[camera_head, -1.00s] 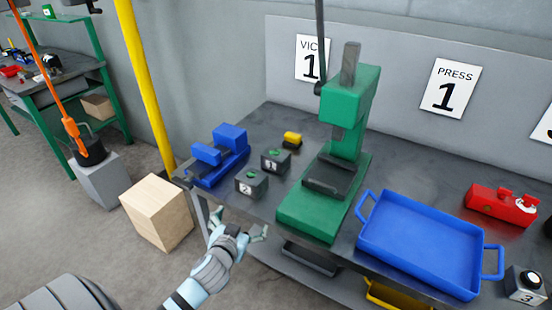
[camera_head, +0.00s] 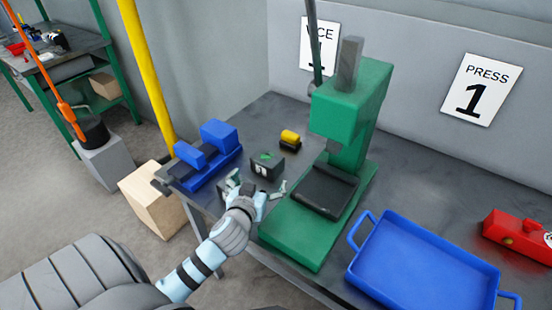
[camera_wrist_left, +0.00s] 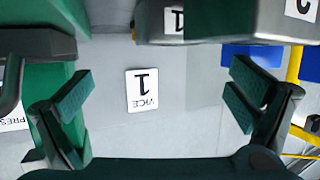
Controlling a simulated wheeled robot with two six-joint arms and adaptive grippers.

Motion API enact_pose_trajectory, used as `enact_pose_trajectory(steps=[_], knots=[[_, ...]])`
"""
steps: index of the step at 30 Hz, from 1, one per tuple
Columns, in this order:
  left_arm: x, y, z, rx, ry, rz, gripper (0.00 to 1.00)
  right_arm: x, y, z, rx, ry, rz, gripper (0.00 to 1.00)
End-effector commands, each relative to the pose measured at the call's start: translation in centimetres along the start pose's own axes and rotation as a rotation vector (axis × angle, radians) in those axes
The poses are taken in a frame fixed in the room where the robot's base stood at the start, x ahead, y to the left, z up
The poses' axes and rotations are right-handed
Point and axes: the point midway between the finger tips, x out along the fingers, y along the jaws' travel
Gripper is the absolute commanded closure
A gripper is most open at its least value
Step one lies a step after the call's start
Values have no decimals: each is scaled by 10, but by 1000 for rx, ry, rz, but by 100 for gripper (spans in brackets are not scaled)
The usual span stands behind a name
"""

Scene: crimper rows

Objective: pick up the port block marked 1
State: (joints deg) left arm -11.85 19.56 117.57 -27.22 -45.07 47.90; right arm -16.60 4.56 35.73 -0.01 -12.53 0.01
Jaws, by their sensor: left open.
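The port block marked 1 (camera_head: 267,166) is a dark grey block with a green top, standing on the bench between the blue vice and the green press. Its label (camera_wrist_left: 174,20) shows upside down at the top of the left wrist view. My left gripper (camera_head: 257,187) is open and empty, just in front of block 1 on the near side of the bench. Its two fingers stand wide apart in the left wrist view (camera_wrist_left: 160,98), with no block between them. The block marked 2 (camera_wrist_left: 297,10) shows at the wrist view's top right; in the head view my gripper mostly hides it.
The green press (camera_head: 345,110) stands close right of my gripper, the blue vice (camera_head: 208,155) to the left. A yellow-topped black item (camera_head: 290,139) sits behind block 1. A blue tray (camera_head: 430,265) and a red item (camera_head: 515,235) lie further right.

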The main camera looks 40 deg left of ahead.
Motion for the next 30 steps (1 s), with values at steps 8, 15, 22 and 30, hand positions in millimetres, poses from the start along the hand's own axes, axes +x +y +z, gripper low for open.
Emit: enact_pose_trajectory(steps=[8,15,22,30], knots=[[57,-5,0,-2,1,-8,0,2,-1,17,-1,-27,-1,60],[84,-4,0,-4,-2,-5,0,4,-1,12,-1,-19,0,60],[126,-5,-2,-2,-2,-4,0,6,-1,8,-1,-11,0,60],[132,-5,-3,-1,0,-2,3,6,-1,9,-1,-13,0,60]])
